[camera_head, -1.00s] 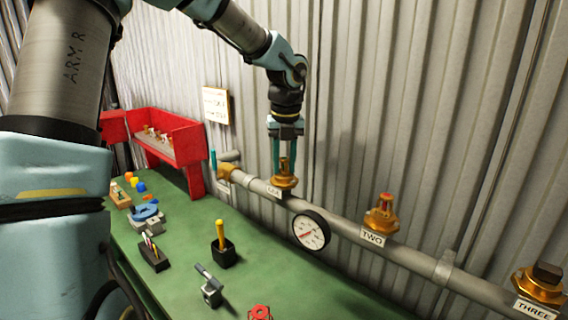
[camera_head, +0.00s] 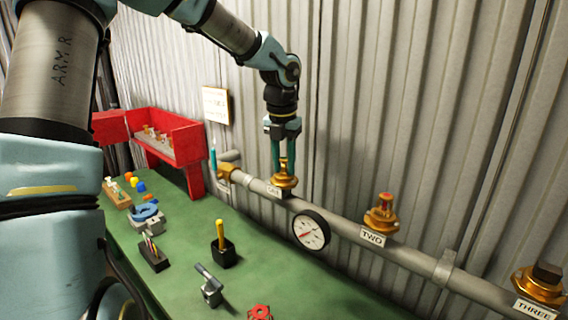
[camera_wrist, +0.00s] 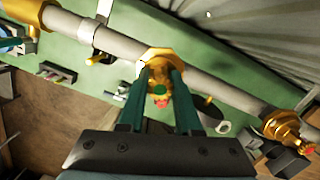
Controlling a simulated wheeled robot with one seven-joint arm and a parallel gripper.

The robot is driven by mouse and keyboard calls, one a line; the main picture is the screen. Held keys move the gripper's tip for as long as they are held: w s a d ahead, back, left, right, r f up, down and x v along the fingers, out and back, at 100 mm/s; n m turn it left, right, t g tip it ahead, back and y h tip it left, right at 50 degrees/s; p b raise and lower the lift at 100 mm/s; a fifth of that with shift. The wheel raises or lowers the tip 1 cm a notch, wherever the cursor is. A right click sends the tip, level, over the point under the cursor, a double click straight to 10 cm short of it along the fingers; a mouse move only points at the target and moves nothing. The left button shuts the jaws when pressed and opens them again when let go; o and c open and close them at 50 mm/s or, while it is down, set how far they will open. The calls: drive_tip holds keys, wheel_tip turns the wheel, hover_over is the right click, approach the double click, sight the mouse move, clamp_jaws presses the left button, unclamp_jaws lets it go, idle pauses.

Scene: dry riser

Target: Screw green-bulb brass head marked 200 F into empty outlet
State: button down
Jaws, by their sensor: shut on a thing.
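My gripper (camera_head: 284,163) points down over the outlet labelled ONE (camera_head: 284,183) on the grey pipe and is shut on a small brass head (camera_head: 284,167). In the wrist view, the gripper (camera_wrist: 160,80) has its two green fingers on either side of the head. A green bulb (camera_wrist: 159,90) shows between them, with a small red spot beside it. The head stands upright at the brass outlet; the wrist view shows the outlet's collar (camera_wrist: 163,54) around it. I cannot tell how far it is seated, and the 200 F mark is not readable.
Outlet TWO (camera_head: 381,218) carries a brass head with a red bulb. Outlet THREE (camera_head: 540,285) has a dark block on top. A pressure gauge (camera_head: 311,230) hangs on the pipe. A red rack (camera_head: 185,140) and small tools stand on the green bench (camera_head: 190,255).

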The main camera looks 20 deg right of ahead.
drive_tip(key=shift+s+d+m, duration=0.1)
drive_tip(key=shift+m, duration=0.4)
drive_tip(key=c, duration=1)
unclamp_jaws()
drive_tip(key=shift+m, duration=0.4)
drive_tip(key=shift+c, duration=0.2)
drive_tip(key=o, duration=0.5)
drive_tip(key=shift+r, duration=0.1)
